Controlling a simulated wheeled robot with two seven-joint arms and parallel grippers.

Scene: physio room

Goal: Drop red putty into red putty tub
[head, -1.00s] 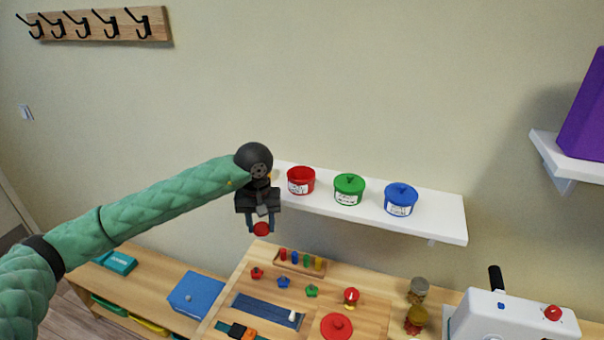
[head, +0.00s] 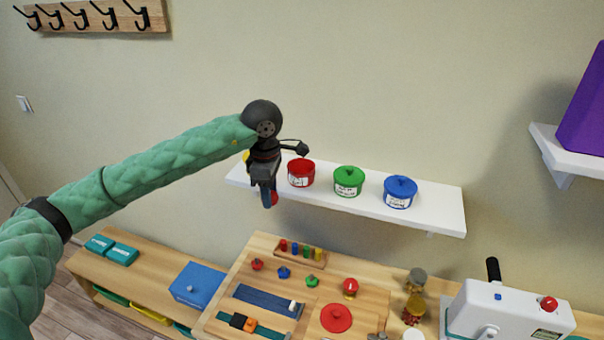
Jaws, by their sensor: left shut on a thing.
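The red putty tub (head: 301,174) stands on the white wall shelf without a lid, its dark red inside showing at the top. My left gripper (head: 268,196) points down in front of the shelf, to the left of the tub and apart from it in the picture. It is shut on the red putty (head: 275,198), of which only a small red part shows beside the fingers. A red lid (head: 336,318) lies on the wooden table below. My right gripper is not in view.
A yellow thing is mostly hidden behind my left gripper. The table below holds peg toys, jars and a white device (head: 510,312).

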